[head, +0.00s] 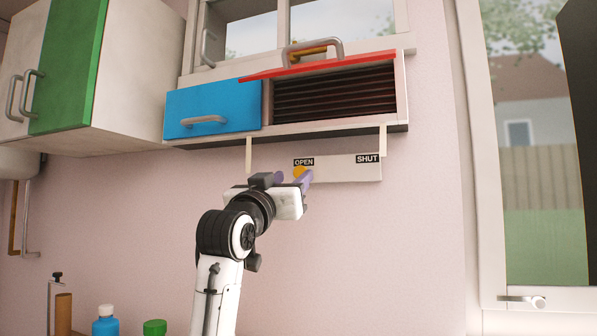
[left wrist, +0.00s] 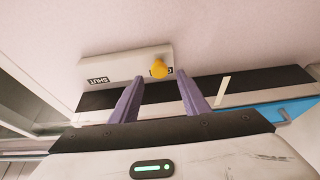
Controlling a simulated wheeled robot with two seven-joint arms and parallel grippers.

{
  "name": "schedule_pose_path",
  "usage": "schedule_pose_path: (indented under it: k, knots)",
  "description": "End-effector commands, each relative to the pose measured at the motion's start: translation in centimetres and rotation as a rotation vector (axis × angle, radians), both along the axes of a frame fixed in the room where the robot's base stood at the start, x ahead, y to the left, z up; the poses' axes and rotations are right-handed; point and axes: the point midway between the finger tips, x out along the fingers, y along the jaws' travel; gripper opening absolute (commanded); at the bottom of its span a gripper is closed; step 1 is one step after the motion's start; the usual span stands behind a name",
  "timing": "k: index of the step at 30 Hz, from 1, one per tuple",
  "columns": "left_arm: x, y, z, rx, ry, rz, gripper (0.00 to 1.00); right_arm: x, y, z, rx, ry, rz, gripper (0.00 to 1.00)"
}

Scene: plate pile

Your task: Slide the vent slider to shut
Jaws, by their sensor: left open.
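The vent slider is a white plate (head: 345,170) hung under the wall cabinet, with OPEN at its left and SHUT at its right. Its yellow knob (head: 298,171) sits at the OPEN mark. In the left wrist view the plate (left wrist: 122,69) appears turned round, and the knob (left wrist: 159,68) partly covers the OPEN label. My left gripper (head: 292,178) is open just below the knob. In the left wrist view the purple fingers (left wrist: 159,76) stand apart, one to each side of the knob, which appears at or just past their tips. I see no contact. My right gripper is out of view.
Above the plate is a cabinet with a blue door (head: 213,108), a raised red flap (head: 320,66) and a dark slatted vent (head: 335,95). A green-doored cabinet (head: 70,65) hangs left. A window (head: 540,150) is at right. Bottles (head: 105,322) stand low left. The wall below the plate is clear.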

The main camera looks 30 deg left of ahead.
Motion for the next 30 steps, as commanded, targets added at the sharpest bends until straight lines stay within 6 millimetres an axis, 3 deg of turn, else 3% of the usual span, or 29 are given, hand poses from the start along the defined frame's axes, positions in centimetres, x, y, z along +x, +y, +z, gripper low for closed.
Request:
schedule_pose_path:
  k: [7, 19, 26, 30]
  knots:
    - [3.0, 0.7, 1.4, 0.001, 0.000, 0.000, 0.42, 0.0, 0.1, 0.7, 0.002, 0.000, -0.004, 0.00]
    - [3.7, 0.9, 1.6, 0.001, -0.001, 0.000, 0.42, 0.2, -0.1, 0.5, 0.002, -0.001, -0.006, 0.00]
    - [3.7, 0.9, 1.6, 0.001, -0.001, 0.000, 0.03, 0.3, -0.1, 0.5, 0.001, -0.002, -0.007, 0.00]
    - [3.7, 0.9, 1.5, 0.001, -0.001, 0.000, 0.00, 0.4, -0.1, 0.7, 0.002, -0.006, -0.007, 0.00]
